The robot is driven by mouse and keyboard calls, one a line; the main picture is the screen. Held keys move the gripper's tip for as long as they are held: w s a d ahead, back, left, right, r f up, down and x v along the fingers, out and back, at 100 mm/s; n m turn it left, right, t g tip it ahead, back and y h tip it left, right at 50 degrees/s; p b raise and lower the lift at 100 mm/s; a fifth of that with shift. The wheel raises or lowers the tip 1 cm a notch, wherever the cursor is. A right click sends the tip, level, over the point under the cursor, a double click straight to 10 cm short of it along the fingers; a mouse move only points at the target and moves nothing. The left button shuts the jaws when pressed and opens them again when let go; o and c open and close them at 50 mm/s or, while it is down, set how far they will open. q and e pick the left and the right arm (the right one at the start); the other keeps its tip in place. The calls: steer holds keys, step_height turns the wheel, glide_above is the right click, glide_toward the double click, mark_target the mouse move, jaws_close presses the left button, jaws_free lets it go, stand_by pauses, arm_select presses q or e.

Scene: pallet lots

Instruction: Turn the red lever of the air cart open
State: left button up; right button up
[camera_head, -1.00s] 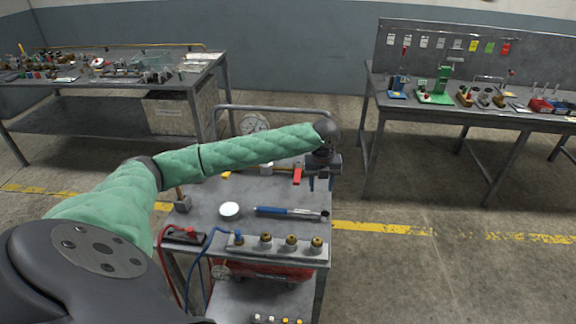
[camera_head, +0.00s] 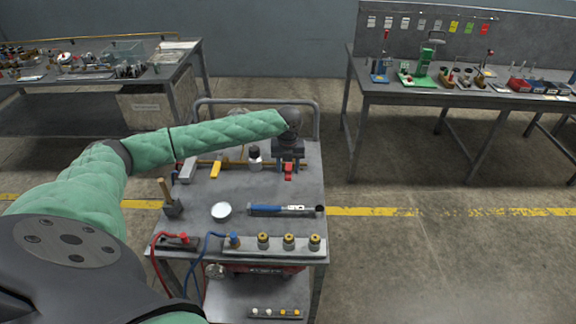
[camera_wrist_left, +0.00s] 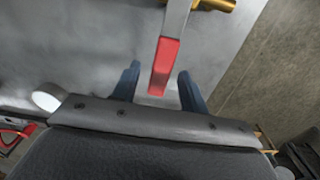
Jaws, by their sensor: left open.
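The red lever (camera_head: 288,173) is at the back right of the grey air cart (camera_head: 245,188), below my left gripper (camera_head: 289,167). In the left wrist view the red grip (camera_wrist_left: 164,66) on its flat metal arm lies between the two blue fingers of the left gripper (camera_wrist_left: 160,85), with gaps on both sides. The gripper is open and holds nothing. The lever's metal arm runs up to a brass pipe (camera_wrist_left: 215,4) at the top of that view. In the head view the gripper and wrist hide the lever's far end. My right gripper is not in view.
On the cart lie a white round lid (camera_head: 221,211), a blue-handled tool (camera_head: 283,210), a hammer (camera_head: 172,200) and a manifold with brass fittings (camera_head: 263,241). Benches stand at back left (camera_head: 185,62) and right (camera_head: 400,98). The floor right of the cart is clear.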

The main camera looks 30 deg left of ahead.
arm_select(q)
steer(key=shift+f, duration=0.35)
steer(key=shift+d, duration=0.1)
jaws_close()
